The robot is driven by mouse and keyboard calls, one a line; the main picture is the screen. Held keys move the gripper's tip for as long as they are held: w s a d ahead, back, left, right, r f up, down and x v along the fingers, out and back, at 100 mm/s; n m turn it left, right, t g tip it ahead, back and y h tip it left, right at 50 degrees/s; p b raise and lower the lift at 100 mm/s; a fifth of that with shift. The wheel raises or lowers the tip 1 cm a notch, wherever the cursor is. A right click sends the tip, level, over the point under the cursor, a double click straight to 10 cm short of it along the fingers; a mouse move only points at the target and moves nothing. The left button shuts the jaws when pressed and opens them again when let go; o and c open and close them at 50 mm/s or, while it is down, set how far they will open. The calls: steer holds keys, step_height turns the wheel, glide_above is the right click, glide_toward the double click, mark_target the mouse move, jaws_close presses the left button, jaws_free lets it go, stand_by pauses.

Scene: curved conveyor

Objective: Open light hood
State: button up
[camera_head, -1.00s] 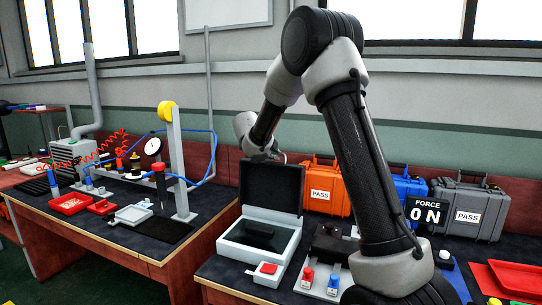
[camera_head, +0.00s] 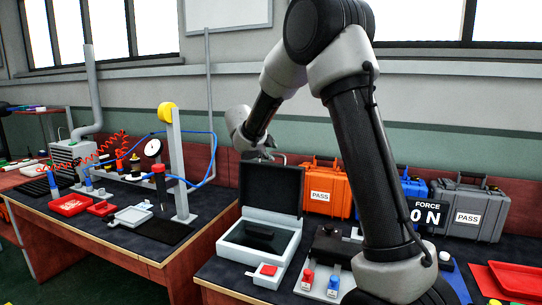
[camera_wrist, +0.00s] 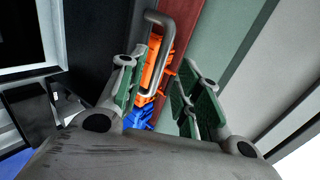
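The light hood's black lid (camera_head: 272,190) stands upright, raised at the back of a white box (camera_head: 232,246) with a dark inside. In the wrist view, the lid's dark face (camera_wrist: 93,40) is at upper left, with a grey metal U-shaped handle (camera_wrist: 153,62) beside it. My gripper (camera_wrist: 160,80) is open, its green-padded fingers well apart. The handle appears between them in the picture; I see no finger closed on it. In the head view, my gripper (camera_head: 266,156) is at the lid's top edge, its fingertips partly hidden behind it.
An orange case (camera_head: 322,193), a blue case (camera_head: 408,187) and a grey case (camera_head: 468,210) stand right of the hood along the wall. A red button box (camera_head: 266,273) sits in front. A second bench (camera_head: 120,245) is at left.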

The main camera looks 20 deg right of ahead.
steer(key=v, duration=0.7)
steer(key=shift+d, duration=0.1)
steer(key=s+d+f+m+g+y, duration=0.1)
steer(key=s+d+f+m+g, duration=0.15)
steer(key=s+m, duration=0.8)
steer(key=s+d+f+m+g+y, duration=0.1)
steer(key=s+d+f+m+g, duration=0.25)
steer(key=m, duration=1.15)
steer(key=s+a+r+m+t+y, duration=0.1)
steer(key=s+m+y, duration=0.2)
steer(key=s+m, duration=0.6)
steer(key=s+a+r+m+t+y, duration=0.1)
steer(key=s+m+y, duration=0.2)
steer(key=s+m, duration=0.7)
steer(key=shift+s+a+r, duration=0.2)
steer(key=shift+s+r, duration=0.2)
steer(key=shift+s, duration=4.05)
